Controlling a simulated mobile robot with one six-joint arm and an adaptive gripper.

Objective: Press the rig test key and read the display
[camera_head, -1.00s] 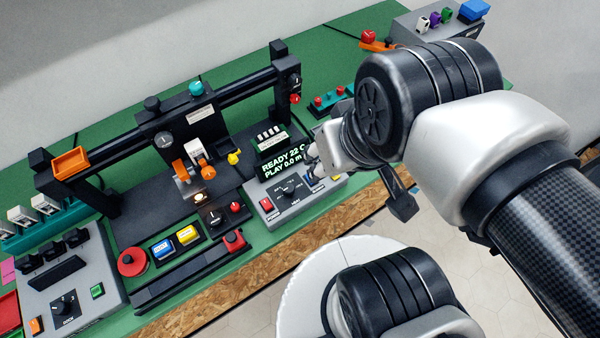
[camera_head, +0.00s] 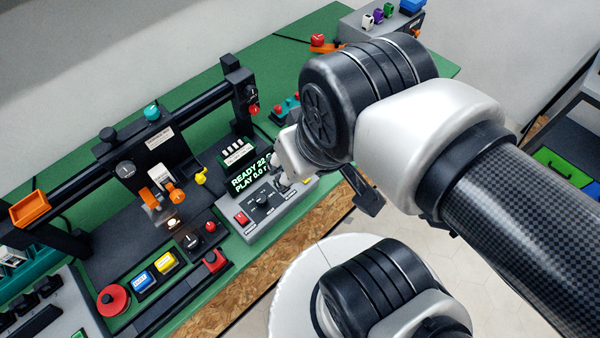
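The grey rig box (camera_head: 282,219) stands near the bench's front edge. Its lit display (camera_head: 246,180) shows "READY 22" and "PLAY 0.0" in green-white letters, with the right ends of both lines covered. A black knob (camera_head: 262,199) and a red switch (camera_head: 241,218) are on the box's face. My gripper (camera_head: 287,168) is over the right part of the box and hides the controls there, so I cannot make out the test key. Its fingertips are mostly hidden behind my wrist. I cannot tell whether it touches the box.
A black gantry (camera_head: 150,150) with an orange tray (camera_head: 30,207) stands to the left. A red mushroom button (camera_head: 112,299), a blue button (camera_head: 143,281) and a yellow button (camera_head: 166,262) lie in front of it. Bare green bench (camera_head: 290,65) shows behind.

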